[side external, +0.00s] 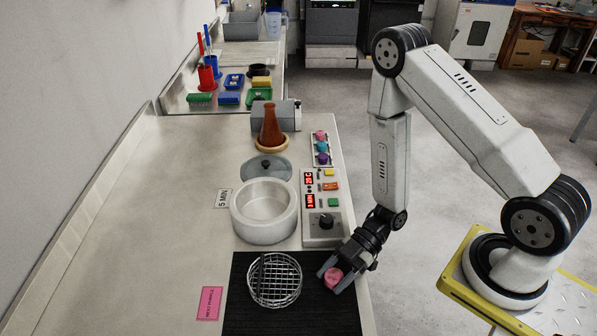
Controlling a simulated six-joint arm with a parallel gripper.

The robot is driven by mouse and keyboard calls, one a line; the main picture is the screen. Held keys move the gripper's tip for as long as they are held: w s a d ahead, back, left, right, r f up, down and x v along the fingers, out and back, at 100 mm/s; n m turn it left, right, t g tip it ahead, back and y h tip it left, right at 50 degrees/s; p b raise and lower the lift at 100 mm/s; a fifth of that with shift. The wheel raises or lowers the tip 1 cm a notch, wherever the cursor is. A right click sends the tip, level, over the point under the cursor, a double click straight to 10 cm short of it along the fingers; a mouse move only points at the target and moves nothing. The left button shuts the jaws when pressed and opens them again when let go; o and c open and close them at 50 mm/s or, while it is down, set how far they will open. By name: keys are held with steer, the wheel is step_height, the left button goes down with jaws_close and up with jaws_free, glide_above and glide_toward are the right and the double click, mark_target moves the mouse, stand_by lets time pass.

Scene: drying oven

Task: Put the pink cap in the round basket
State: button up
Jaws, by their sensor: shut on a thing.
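The pink cap (333,277) is between the fingers of my gripper (336,276), which is shut on it. My gripper points down and to the left over the right part of the black mat, just right of the round basket. I cannot tell whether the cap touches the mat. The round basket (275,294) is a shiny wire basket with an upright dark handle on its left side. It stands on the black mat (240,320) and looks empty.
A round white pot (264,230) stands behind the basket, with its grey lid (266,168) behind it. A control box (323,232) with a knob and buttons is at the right. A pink label (209,303) lies left of the mat. The left counter is clear.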

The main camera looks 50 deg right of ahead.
steer(key=shift+f, duration=0.2)
stand_by(0.3)
steer(key=o, duration=1.2)
steer(key=shift+v, duration=1.1)
steer(key=shift+s+v, duration=0.15)
steer(key=shift+v, duration=1.25)
steer(key=shift+s+v, duration=0.15)
steer(key=shift+v, duration=1.2)
steer(key=shift+o, duration=0.4)
steer(key=shift+r, duration=0.15)
